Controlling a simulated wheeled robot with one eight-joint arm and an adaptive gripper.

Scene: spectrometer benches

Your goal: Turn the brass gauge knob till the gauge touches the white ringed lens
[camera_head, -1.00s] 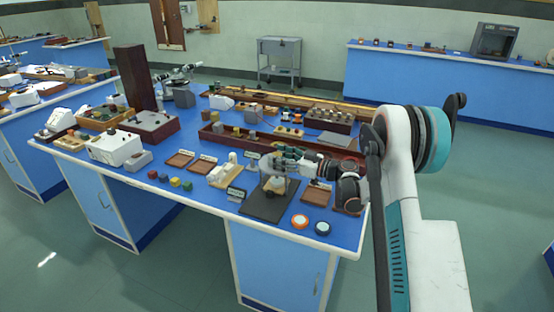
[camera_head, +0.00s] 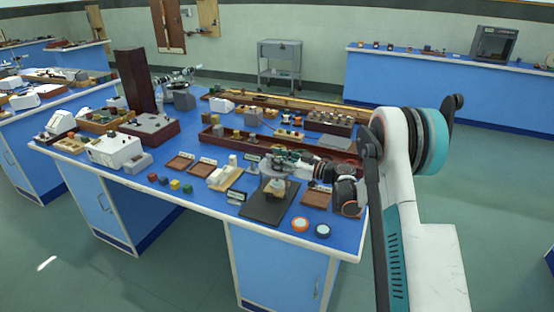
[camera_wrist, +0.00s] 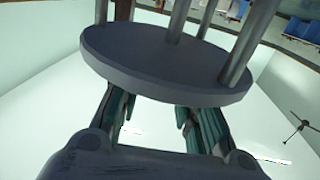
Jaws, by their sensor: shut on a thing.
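The gauge is a grey round disc on thin legs (camera_head: 273,172), standing on a dark square plate (camera_head: 262,210) near the bench's front edge. In the wrist view its disc (camera_wrist: 165,68) fills the upper middle, with several grey legs running to the top edge. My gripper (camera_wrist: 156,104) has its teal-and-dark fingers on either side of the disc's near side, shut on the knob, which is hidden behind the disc.
An orange-ringed disc (camera_head: 300,224) and a dark-ringed disc (camera_head: 323,230) lie at the front edge, right of the plate. A long dark-red box (camera_head: 330,157) lies behind.

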